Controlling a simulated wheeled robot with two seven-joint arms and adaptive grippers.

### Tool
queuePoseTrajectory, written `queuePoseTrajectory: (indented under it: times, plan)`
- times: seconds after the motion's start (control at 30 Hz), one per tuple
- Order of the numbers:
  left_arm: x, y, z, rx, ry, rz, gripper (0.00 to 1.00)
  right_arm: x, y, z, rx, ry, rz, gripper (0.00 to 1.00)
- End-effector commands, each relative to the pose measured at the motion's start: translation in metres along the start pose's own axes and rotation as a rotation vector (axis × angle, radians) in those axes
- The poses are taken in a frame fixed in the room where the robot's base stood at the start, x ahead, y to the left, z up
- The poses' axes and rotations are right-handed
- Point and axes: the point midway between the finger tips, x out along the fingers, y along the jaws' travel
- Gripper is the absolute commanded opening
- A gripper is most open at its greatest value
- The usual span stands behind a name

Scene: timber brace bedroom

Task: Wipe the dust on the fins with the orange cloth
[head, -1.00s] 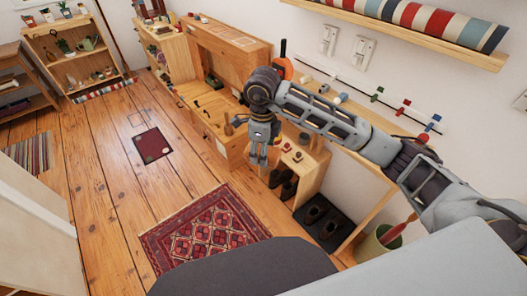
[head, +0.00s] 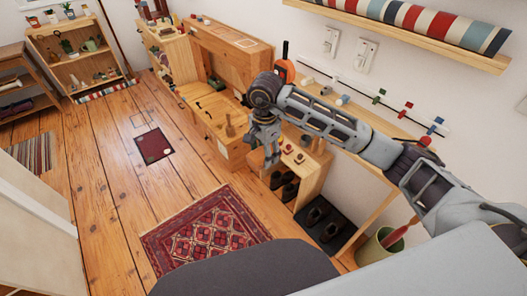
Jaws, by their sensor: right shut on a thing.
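My right gripper (head: 271,158) points down beside the wooden bench and the low shoe shelf, in the middle of the head view. No dusty fins can be made out. My left gripper is not in view.
A wooden bench (head: 228,150) with a brush-like item stands left of my gripper. A shoe shelf (head: 312,172) and a black shoe tray (head: 330,228) are to its right. A green bin (head: 374,248) is by the wall. A red rug (head: 203,238) lies on open floor.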

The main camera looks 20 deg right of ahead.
Motion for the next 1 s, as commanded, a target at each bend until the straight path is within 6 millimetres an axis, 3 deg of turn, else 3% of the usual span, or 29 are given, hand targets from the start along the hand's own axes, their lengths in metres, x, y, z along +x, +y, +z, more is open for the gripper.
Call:
queuePoseTrajectory:
  times: [0.27,0.4,0.73,1.0]
  plan:
    - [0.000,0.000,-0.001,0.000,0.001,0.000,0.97,0.021,0.006,-0.012,-0.229,0.000,0.002,0.36]
    - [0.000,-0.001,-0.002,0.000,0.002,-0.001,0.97,0.045,0.019,-0.024,-0.316,-0.001,0.004,0.36]
    - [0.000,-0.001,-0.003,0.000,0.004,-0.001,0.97,0.099,0.063,-0.043,-0.322,0.001,0.004,0.36]
    - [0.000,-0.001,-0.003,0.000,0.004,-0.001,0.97,0.122,0.085,-0.044,-0.312,0.002,0.000,0.36]
